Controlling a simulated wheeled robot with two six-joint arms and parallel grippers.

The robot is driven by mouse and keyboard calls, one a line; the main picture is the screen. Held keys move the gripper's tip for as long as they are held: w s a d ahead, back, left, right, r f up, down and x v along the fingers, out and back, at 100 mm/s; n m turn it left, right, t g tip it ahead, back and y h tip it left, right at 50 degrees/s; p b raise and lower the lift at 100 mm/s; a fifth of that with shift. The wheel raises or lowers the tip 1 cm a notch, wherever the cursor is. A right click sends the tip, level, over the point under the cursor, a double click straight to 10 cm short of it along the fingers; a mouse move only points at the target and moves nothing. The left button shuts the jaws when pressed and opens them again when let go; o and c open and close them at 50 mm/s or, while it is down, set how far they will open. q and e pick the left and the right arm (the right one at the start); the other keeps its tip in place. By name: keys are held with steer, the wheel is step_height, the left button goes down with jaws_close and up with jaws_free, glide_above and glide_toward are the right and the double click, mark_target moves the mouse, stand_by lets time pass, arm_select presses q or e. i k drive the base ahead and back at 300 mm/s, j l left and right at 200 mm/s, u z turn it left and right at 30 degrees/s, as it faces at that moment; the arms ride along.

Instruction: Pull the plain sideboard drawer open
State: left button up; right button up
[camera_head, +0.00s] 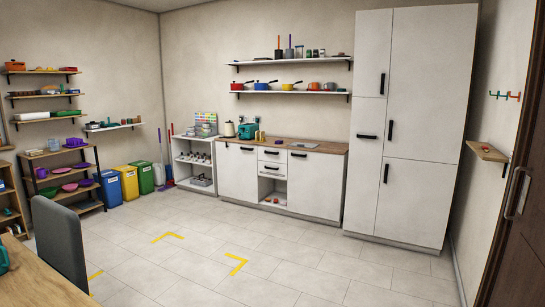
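The white sideboard (237,178) with an oak-coloured top stands against the back wall, across the room from me. Its middle column has an upper drawer (280,155) and a lower drawer (281,170), both white with dark bar handles. Both look shut. Below them is an open niche (266,188) with small items in it. I cannot tell which drawer is the plain one. Neither of my grippers is in view.
A tall white cabinet (418,90) stands right of the sideboard, and a white open shelf unit (181,162) stands left. Yellow floor marks (237,263) lie on clear tiles. A grey chair (60,240) and a wooden table (40,275) are at near left.

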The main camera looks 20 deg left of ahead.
mark_target(279, 151)
steer(key=i+j+z, duration=0.1)
steer(key=i+z, duration=0.15)
steer(key=i, duration=2.15)
steer(key=i+j+u, duration=0.1)
steer(key=i+u, duration=0.2)
steer(key=i, duration=0.25)
steer(key=i+l+u, duration=0.1)
steer(key=i+u, duration=0.15)
steer(key=i, duration=0.3)
steer(key=i+l+u, duration=0.15)
steer(key=i+u, duration=0.15)
steer(key=i, duration=0.3)
steer(key=i+l+u, duration=0.1)
steer(key=i+u, duration=0.35)
steer(key=i, duration=1.7)
